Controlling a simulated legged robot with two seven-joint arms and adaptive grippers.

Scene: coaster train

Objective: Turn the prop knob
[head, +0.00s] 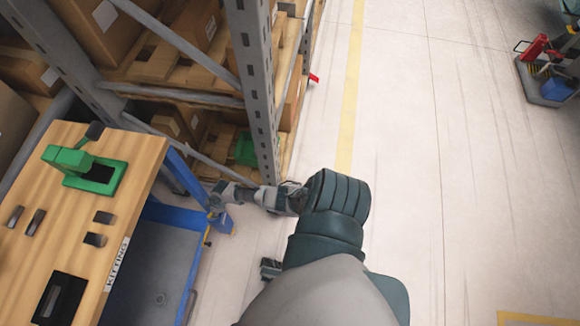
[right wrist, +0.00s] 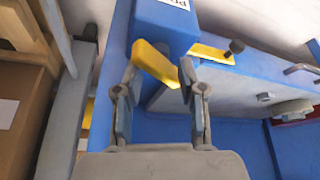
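A yellow bar-shaped knob (right wrist: 155,62) shows on the front of a blue box (right wrist: 165,25) in the right wrist view. A partly hidden label on the box begins with P. My right gripper (right wrist: 158,75) has its fingers apart, one on each side of the yellow knob. I cannot tell whether the fingers touch it. In the head view my right gripper (head: 219,196) is small, low beside the blue cart (head: 165,213). A yellow strip (right wrist: 210,53) with a black round knob (right wrist: 236,46) lies right of the fingers.
A wooden bench top (head: 130,180) marked KITTING stands at the left, with a green fixture (head: 95,170) and black parts on it. A grey rack (head: 255,80) with boxes rises behind.

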